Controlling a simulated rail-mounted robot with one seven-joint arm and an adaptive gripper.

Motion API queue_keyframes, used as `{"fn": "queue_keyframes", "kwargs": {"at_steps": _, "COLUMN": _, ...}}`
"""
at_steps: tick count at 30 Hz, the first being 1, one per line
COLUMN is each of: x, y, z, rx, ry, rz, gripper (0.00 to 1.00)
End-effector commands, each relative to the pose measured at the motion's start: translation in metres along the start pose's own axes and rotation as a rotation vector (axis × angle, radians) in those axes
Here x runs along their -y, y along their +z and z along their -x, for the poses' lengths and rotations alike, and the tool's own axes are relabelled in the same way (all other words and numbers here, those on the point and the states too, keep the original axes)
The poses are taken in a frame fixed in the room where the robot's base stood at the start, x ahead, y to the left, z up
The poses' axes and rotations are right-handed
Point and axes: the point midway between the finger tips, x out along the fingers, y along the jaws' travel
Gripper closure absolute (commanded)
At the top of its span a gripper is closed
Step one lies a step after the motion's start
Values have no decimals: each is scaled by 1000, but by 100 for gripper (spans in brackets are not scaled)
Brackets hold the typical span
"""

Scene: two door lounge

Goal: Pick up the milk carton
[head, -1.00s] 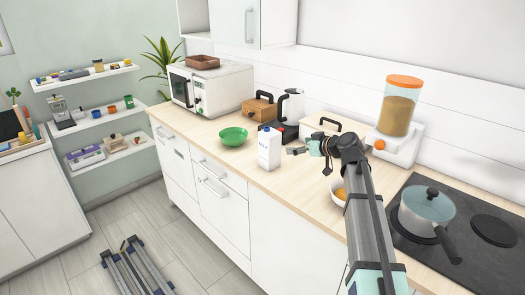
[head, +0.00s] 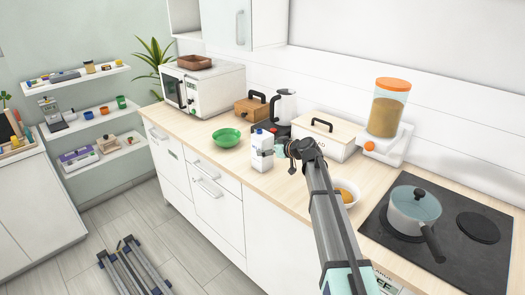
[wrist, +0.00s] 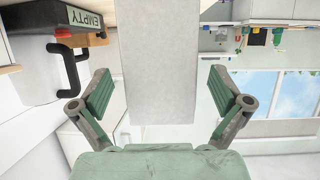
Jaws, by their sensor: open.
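The milk carton (head: 262,143), white with a blue cap, stands upright on the wooden counter to the right of the green bowl. In the wrist view it is the plain pale block (wrist: 158,60) in the middle, between the two green finger pads. My gripper (wrist: 160,97) is open, with one finger on each side of the carton and a visible gap on both sides. In the head view my gripper (head: 270,153) is at the carton's right side, partly hidden by my own wrist.
The green bowl (head: 227,137) is left of the carton. The kettle (head: 284,106) and a wooden box (head: 251,110) stand behind it. A lidded bread box (head: 325,137) and a bowl with orange contents (head: 347,190) are to the right. The counter's front edge is close.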

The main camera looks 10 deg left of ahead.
Motion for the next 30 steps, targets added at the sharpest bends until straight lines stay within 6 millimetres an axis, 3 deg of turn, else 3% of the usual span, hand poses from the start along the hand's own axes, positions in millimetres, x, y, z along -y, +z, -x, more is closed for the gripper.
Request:
{"fn": "queue_keyframes", "kwargs": {"at_steps": 7, "x": -1, "y": -1, "z": -34, "rx": 1, "ry": 0, "rz": 0, "gripper": 0}}
{"fn": "queue_keyframes", "kwargs": {"at_steps": 16, "x": 0, "y": 2, "z": -39, "rx": 0, "ry": 0, "rz": 1, "gripper": 0}}
{"fn": "queue_keyframes", "kwargs": {"at_steps": 24, "x": 0, "y": 2, "z": -39, "rx": 0, "ry": 0, "rz": 1, "gripper": 92}}
{"fn": "queue_keyframes", "kwargs": {"at_steps": 30, "x": 0, "y": 1, "z": -38, "rx": -2, "ry": 1, "rz": 1, "gripper": 93}}
